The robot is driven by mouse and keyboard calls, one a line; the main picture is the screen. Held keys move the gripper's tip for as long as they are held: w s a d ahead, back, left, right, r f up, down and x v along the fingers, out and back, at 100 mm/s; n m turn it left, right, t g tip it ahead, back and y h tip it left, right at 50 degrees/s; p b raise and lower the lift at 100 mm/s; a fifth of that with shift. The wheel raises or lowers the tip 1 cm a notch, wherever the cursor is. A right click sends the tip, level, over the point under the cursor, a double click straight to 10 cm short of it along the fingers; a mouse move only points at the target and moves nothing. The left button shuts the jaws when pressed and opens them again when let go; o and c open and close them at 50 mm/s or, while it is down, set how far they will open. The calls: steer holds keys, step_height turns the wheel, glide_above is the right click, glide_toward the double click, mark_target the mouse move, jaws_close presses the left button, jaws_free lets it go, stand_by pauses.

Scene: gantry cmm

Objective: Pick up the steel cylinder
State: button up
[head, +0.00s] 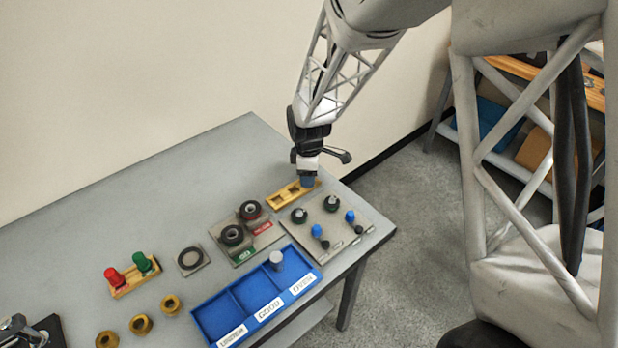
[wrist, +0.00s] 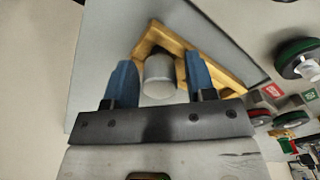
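A grey steel cylinder (wrist: 160,76) stands at a yellow wooden block (wrist: 205,45) with cut-out pockets. My gripper (wrist: 162,68) has its two blue fingers on either side of the cylinder, with a narrow gap showing at each side. It looks open. In the head view my gripper (head: 307,181) is low over the right end of the wooden block (head: 285,195) and hides the cylinder there. A second grey cylinder (head: 277,259) stands in the right compartment, labelled OVER, of a blue tray (head: 222,296).
Right of the wooden block is a grey plate (head: 340,222) with black and blue knobbed gauges. Left are ring gauges on a plate (head: 243,240), a single ring (head: 190,259), red and green plugs (head: 140,262) in a stand and brass rings (head: 140,324). The table's back is clear.

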steer(key=c, duration=0.8)
steer(key=shift+c, duration=0.2)
steer(key=shift+r, duration=0.1)
steer(key=shift+r, duration=0.8)
steer(key=shift+s+r, duration=0.1)
steer(key=shift+r, duration=0.85)
steer(key=s+d, duration=0.2)
steer(key=s, duration=0.3)
steer(key=s+d+r, duration=0.1)
steer(key=s+d, duration=0.1)
steer(key=s, duration=0.2)
steer(key=s+d, duration=0.1)
steer(key=s, duration=0.4)
steer(key=shift+s+d+r, duration=0.15)
steer(key=shift+s+d, duration=0.2)
steer(key=shift+d, duration=0.05)
